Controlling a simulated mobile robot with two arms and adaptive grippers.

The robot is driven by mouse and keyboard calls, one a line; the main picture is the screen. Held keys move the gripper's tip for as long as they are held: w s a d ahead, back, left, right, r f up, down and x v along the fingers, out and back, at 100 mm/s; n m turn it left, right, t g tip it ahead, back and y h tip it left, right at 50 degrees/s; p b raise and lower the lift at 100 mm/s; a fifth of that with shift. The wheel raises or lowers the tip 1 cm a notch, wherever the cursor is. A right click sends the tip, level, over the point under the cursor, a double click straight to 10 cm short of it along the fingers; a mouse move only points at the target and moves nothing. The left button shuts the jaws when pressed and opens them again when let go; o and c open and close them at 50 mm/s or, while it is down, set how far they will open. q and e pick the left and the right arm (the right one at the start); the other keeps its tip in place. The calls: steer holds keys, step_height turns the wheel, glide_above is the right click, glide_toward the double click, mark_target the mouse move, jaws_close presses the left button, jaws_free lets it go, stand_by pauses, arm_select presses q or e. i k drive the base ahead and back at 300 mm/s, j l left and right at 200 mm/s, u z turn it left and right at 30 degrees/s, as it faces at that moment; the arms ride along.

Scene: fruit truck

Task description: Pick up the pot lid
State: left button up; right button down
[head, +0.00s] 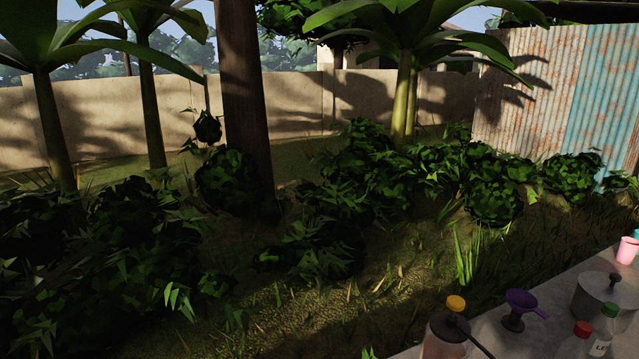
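A metal pot (583,305) stands on the counter at the lower right of the head view. Its grey pot lid (597,286) appears to lie on top, with a dark knob at the middle. The pot is partly hidden by bottles in front and reaches close to the picture's right edge. Neither of my grippers is in view.
A grey counter (487,322) fills the lower right corner. On it are a yellow-capped jar (446,334), a purple funnel (522,301), a red-capped bottle (577,346), a green-capped bottle (605,325) and a pink cup (627,250). Bushes and grass lie left of it.

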mark_target(602, 288)
steer(key=z, duration=1.6)
